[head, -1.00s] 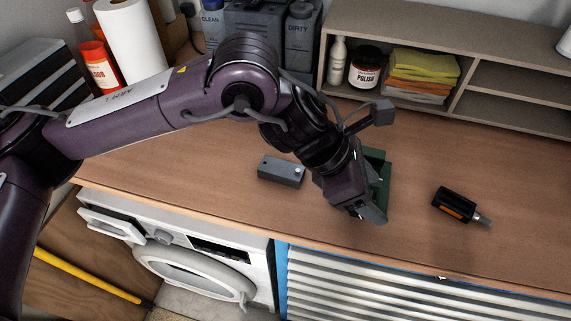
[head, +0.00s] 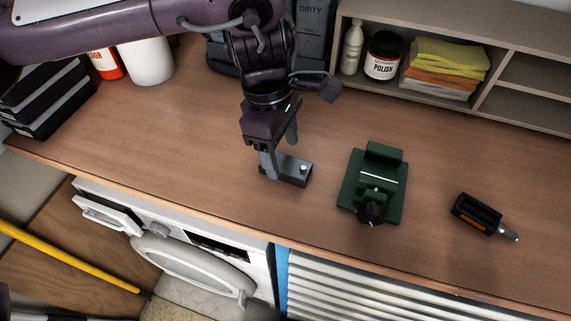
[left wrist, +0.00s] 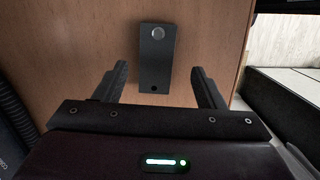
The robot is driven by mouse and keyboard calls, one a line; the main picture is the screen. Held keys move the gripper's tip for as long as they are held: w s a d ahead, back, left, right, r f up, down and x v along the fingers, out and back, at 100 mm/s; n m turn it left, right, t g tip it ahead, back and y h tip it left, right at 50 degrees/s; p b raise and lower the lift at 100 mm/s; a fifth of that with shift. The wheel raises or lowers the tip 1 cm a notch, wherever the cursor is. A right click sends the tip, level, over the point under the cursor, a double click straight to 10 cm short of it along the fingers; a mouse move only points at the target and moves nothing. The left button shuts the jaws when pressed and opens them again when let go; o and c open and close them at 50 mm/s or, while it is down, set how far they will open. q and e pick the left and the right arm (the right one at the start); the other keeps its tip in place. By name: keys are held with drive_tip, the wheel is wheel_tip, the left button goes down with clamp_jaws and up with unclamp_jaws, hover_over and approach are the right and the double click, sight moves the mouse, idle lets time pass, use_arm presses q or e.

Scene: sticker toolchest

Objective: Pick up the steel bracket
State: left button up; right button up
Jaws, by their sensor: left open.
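The steel bracket is a small grey block (head: 296,174) with a round stud on top, lying on the wooden bench left of the green device. My left gripper (head: 280,154) is open above the bracket, pointing down; one finger hides its left end in the head view. In the left wrist view the bracket (left wrist: 156,50) lies ahead of the gap between the two fingers (left wrist: 160,76), with its stud and a small hole facing the camera. Clear space shows on both sides of it. The right gripper is not in view.
A green device (head: 387,190) with a black knob stands right of the bracket. A black and orange tool (head: 476,214) lies further right. A shelf (head: 450,105) with polish and cloths stands behind. The bench's front edge is close; bare wood lies left of the gripper.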

sight(285, 164)
use_arm(q)
drive_tip(key=shift+w+d+f+p, duration=0.1)
drive_tip(key=shift+d+f+p, duration=0.05)
drive_tip(key=shift+f, duration=0.85)
drive_tip(key=shift+w+d+f+p, duration=0.1)
drive_tip(key=shift+f+p, duration=0.05)
drive_tip(key=shift+f, duration=0.8)
drive_tip(key=shift+s, duration=0.1)
drive_tip(key=shift+c, duration=0.4)
drive_tip(key=c, duration=1.1)
drive_tip(key=shift+r, duration=0.15)
